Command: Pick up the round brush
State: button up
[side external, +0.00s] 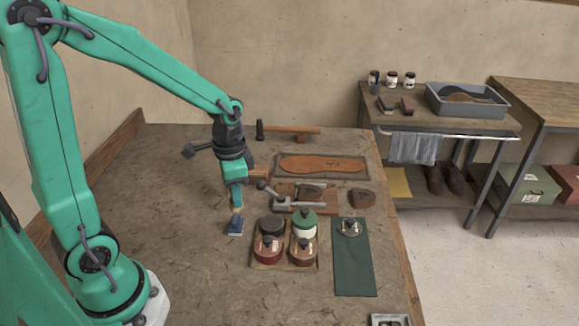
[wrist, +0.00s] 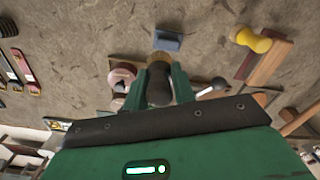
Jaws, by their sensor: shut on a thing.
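My gripper (side external: 236,192) hangs over the middle of the bench with its fingers pointing down. In the wrist view its two green fingers (wrist: 158,88) are closed on the dark handle of the round brush (wrist: 158,61), whose tan head shows past the fingertips. In the side view only a small tan part of the brush (side external: 238,210) shows below the fingers. A blue block (side external: 235,227) lies on the bench just below the brush; it also shows in the wrist view (wrist: 167,40). I cannot tell whether the brush touches it.
Several lidded jars stand on a tray (side external: 259,265) to the right of my gripper. A green mat (side external: 354,275) lies beyond them with a small knobbed item. A sole board (side external: 365,160), a metal clamp (side external: 290,205) and a hammer (side external: 290,129) lie behind. The bench's left is clear.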

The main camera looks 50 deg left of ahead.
jog(key=shift+s+d+r, duration=0.2)
jog(key=shift+d+r, duration=0.35)
jog(key=shift+d, duration=0.3)
jog(key=shift+s+d+r, duration=0.15)
jog(key=shift+d+r, duration=0.35)
jog(key=shift+d, duration=0.35)
jog(key=shift+w, duration=0.1)
jog(key=w+d, duration=0.1)
jog(key=w, duration=0.6)
jog(key=shift+d+f, duration=0.15)
jog(key=shift+f, duration=0.15)
jog(key=shift+f, duration=0.25)
jog(key=shift+f, duration=2.75)
jog(key=shift+f, duration=0.65)
dwell(0.4)
jog(key=shift+r, duration=0.1)
notch_tip(320, 180, up, 7)
dwell(1.1)
